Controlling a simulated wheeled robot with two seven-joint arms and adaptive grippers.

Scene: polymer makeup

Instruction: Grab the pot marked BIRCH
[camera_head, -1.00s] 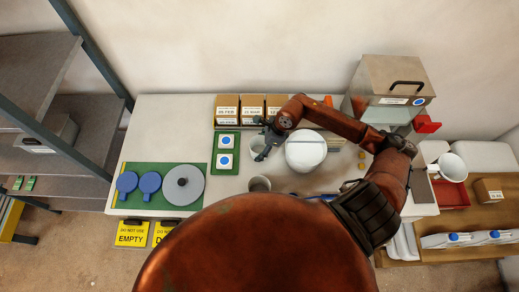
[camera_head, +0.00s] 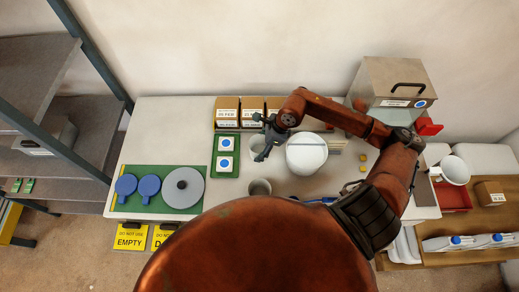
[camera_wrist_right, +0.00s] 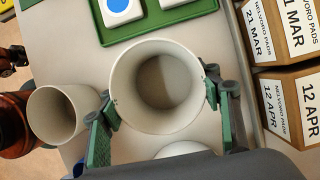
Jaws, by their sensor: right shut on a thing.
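A white, round, open pot (camera_wrist_right: 157,75) stands between the green fingers of my right gripper (camera_wrist_right: 162,95) in the wrist view. The fingers are shut on its sides, and it looks empty. In the head view, the same pot (camera_head: 257,141) is partly hidden behind my right gripper (camera_head: 264,138). No BIRCH mark can be read on it. A second, smaller-looking open pot (camera_wrist_right: 58,114) stands beside it, apart from the gripper; it also shows in the head view (camera_head: 260,187). A larger white round vessel (camera_head: 306,154) is just right of the gripper. My left gripper is not in view.
A green tray (camera_head: 216,171) with two blue-dotted items is close left of the held pot. Labelled cardboard boxes (camera_head: 227,110) stand behind it. A green mat (camera_head: 196,207) with blue discs and a grey disc lies farther left. A metal bin (camera_head: 394,84) stands at the back right.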

